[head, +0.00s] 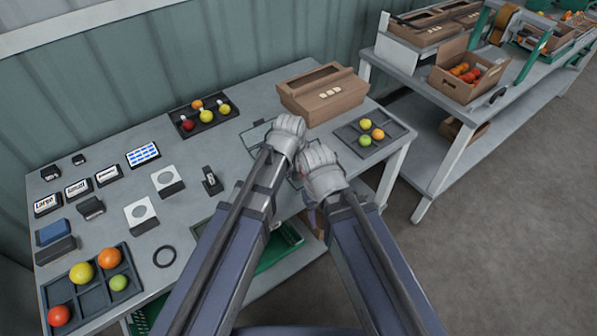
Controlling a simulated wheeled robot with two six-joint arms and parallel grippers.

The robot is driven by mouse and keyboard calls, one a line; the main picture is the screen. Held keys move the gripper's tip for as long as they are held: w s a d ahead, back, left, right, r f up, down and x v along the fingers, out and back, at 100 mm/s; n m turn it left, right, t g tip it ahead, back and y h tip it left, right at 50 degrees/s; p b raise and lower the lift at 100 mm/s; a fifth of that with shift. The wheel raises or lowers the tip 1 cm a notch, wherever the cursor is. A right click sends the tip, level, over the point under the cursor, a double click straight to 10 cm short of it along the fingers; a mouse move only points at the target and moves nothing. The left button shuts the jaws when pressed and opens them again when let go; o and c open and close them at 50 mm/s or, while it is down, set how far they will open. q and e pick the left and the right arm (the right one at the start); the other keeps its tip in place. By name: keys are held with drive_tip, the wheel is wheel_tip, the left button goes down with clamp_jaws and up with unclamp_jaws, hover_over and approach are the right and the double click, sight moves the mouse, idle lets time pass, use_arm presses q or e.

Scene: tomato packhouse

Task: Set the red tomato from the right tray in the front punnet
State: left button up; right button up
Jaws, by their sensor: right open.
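The right tray (395,130) is dark and divided; it holds a green, a yellow-green and an orange tomato, and I see no red one in it. My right gripper (321,170) is open over the table, left of this tray. A small bit of red (302,172) shows at its left edge, mostly hidden; I cannot tell whether it is the red tomato. My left gripper (287,135) is just behind and left of the right one; its fingers are hidden. Thin dark outlines (248,139) show beside both grippers, perhaps punnet rims; the front punnet is largely covered by my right gripper.
A brown box (341,101) stands behind the grippers. A back tray (211,123) and a front-left tray (90,283) hold other tomatoes. Labels, small blocks and a black ring (164,256) lie on the left. A shelf with crates (460,90) stands right, beyond a floor gap.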

use_arm(q)
drive_tip(key=shift+f+b, duration=1.85)
drive_tip(key=o, duration=1)
drive_tip(key=shift+c, duration=0.2)
drive_tip(key=c, duration=0.3)
drive_tip(key=shift+r, duration=0.15)
wheel_tip(320, 180, up, 7)
drive_tip(key=p, duration=0.7)
